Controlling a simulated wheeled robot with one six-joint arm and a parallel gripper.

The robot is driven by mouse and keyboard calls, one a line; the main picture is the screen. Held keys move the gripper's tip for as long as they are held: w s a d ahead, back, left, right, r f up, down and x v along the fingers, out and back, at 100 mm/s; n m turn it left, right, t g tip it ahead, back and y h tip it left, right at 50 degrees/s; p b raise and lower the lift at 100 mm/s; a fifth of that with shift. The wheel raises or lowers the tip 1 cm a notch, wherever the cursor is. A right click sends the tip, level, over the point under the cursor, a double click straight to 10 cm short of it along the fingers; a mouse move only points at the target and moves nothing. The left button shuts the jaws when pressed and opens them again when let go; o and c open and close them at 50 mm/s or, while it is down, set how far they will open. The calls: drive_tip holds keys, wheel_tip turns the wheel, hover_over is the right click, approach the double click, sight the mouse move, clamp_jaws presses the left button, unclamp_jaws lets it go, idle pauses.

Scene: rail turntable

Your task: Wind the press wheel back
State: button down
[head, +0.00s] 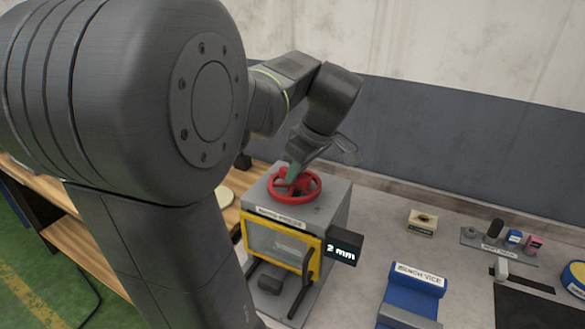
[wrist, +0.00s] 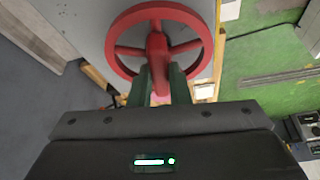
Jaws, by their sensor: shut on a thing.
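The red press wheel (head: 316,188) lies flat on top of the grey bench press (head: 325,213) in the head view. In the wrist view the wheel (wrist: 209,40) fills the upper middle, with its spokes and raised red middle part showing. My gripper (head: 291,178) reaches down onto the wheel from above. Its two green fingers (wrist: 162,80) are shut on a red part of the wheel, between them near the hub side. The exact part gripped is partly hidden by the fingers.
A blue roll (head: 575,277) is at the far right. The wall is close behind the press.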

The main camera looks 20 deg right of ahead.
drive_tip(key=shift+n, duration=0.6)
drive_tip(key=c, duration=1.4)
unclamp_jaws()
drive_tip(key=shift+o, duration=0.2)
drive_tip(key=v, duration=1.3)
drive_tip(key=shift+d+r, duration=0.4)
drive_tip(key=shift+d, duration=0.05)
drive_tip(key=shift+w, duration=0.1)
drive_tip(key=x, duration=1.3)
drive_tip(key=shift+a+f, duration=0.4)
drive_tip(key=shift+y, duration=0.3)
